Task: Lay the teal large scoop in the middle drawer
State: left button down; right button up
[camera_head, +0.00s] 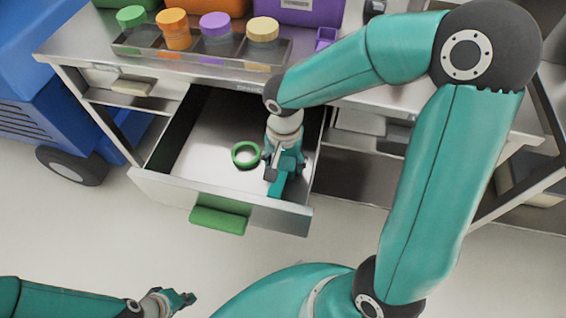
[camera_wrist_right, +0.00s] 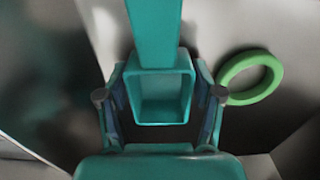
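The teal large scoop (camera_head: 277,186) is inside the pulled-out middle drawer (camera_head: 190,158), at its right side. In the right wrist view the scoop (camera_wrist_right: 160,95) shows its square, box-like bowl between the fingers, with the handle running to the top edge. My right gripper (camera_head: 284,165) points down into the drawer, its fingers (camera_wrist_right: 160,85) close against both sides of the bowl. Whether the scoop touches the drawer floor is hidden. My left gripper (camera_head: 178,300) is low at the front left, outside the drawer, too small to judge.
A green ring (camera_head: 245,155) lies on the drawer floor, left of my right gripper. The drawer has a green handle (camera_head: 218,220). A rack of lidded jars (camera_head: 200,50) stands on the bench above. A blue wheeled cart (camera_head: 45,120) is at the left.

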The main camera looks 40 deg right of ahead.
jog(key=shift+o, duration=1.1)
jog(key=shift+r, duration=0.1)
jog(key=shift+r+p, duration=0.2)
jog(key=shift+p, duration=0.1)
notch_tip(320, 180, up, 12)
jog(key=p, duration=0.2)
jog(key=shift+f, duration=0.15)
